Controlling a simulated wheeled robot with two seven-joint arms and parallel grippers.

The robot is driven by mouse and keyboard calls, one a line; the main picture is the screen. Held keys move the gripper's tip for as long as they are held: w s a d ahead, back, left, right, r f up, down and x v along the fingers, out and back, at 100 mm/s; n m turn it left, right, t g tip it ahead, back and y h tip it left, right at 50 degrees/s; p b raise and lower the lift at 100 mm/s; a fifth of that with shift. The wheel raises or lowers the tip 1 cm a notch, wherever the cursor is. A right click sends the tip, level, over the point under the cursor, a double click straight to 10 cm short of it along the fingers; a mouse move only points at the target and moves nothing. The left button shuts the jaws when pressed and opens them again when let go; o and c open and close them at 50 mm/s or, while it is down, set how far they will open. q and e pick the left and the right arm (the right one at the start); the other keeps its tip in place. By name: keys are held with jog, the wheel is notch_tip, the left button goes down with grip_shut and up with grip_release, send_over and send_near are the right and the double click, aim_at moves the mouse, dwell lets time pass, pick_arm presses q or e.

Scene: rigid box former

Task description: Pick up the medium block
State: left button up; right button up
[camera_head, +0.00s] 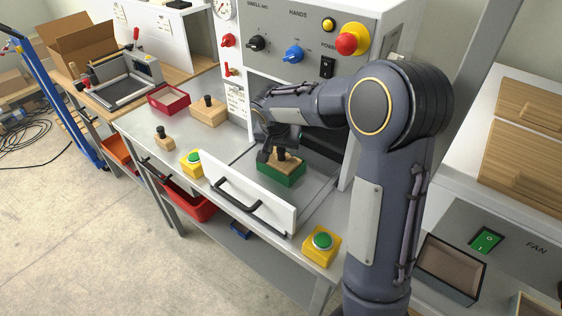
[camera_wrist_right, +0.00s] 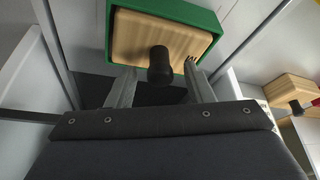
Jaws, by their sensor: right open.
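The medium block is light wood with a black knob (camera_head: 286,163). It sits in a green box (camera_head: 285,179) inside the machine's bay. In the right wrist view the block (camera_wrist_right: 135,38) lies in the green box (camera_wrist_right: 207,20), with its black knob pointing toward the gripper. My right gripper (camera_head: 269,152) is at the block's knob, partly hidden by its own wrist. In the wrist view its two fingers (camera_wrist_right: 157,86) are apart on either side of the knob, with gaps visible. My left gripper is not in view.
A large block (camera_head: 208,112) and a small block (camera_head: 164,138) stand on the bench, near a red box (camera_head: 169,99). A white front panel with a black handle (camera_head: 248,200) stands before the bay. Yellow button boxes with green buttons (camera_head: 322,243) flank it.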

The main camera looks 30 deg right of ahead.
jog(key=shift+w+f, duration=0.1)
jog(key=shift+f, duration=0.25)
jog(key=shift+c, duration=0.5)
grip_shut()
jog(key=shift+r, duration=0.1)
